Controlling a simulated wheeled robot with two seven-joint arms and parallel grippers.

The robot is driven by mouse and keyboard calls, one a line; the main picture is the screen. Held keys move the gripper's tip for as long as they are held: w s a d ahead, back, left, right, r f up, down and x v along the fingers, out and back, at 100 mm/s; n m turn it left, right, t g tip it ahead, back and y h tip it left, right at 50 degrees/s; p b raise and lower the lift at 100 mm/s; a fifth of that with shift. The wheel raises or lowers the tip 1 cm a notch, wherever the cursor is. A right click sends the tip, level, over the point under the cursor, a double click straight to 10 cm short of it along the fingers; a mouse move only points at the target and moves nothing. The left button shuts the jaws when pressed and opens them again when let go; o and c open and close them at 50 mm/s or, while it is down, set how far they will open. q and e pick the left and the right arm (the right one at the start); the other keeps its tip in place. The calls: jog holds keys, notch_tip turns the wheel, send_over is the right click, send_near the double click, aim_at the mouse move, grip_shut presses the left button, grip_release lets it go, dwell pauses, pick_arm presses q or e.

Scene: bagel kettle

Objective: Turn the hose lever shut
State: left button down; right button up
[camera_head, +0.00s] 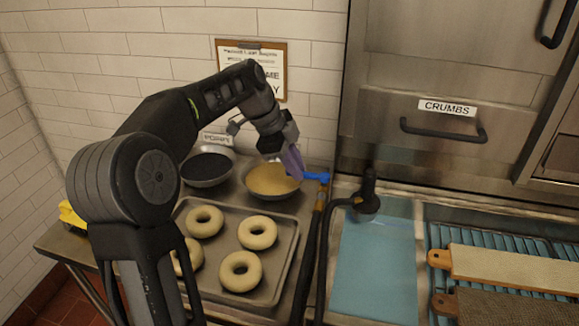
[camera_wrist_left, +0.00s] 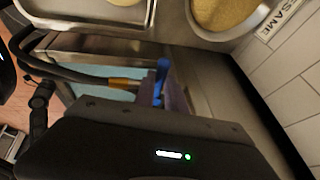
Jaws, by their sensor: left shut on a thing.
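The hose lever (camera_head: 316,176) is bright blue and sits at the back of the counter, just right of the sesame bowl. In the left wrist view the blue lever (camera_wrist_left: 159,83) stands between my fingers, beside the brass fitting. My left gripper (camera_head: 293,162) reaches down from the left and is shut on the lever; the fingers hide part of it. The dark hose (camera_head: 323,240) runs forward from the brass fitting (camera_wrist_left: 125,84) and bends over the water basin. My right gripper is not in view.
A tray (camera_head: 288,255) with several bagels (camera_head: 257,232) lies in front of the lever. A sesame bowl (camera_head: 272,180) and a dark-seed bowl (camera_head: 207,168) stand behind it. A blue-water basin (camera_head: 375,270) and boards (camera_head: 510,268) are at the right. The tiled wall is close behind.

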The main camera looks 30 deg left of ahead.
pick_arm(q)
jog(key=shift+a, duration=0.1)
dwell(0.3)
jog(key=c, duration=1.4)
grip_release()
jog(key=shift+w, duration=0.1)
jog(key=shift+r, duration=0.15)
jog(key=v, duration=0.7)
jog(key=shift+a+r+p, duration=0.15)
jog(key=shift+r+p, duration=0.05)
jog(key=shift+p, duration=0.2)
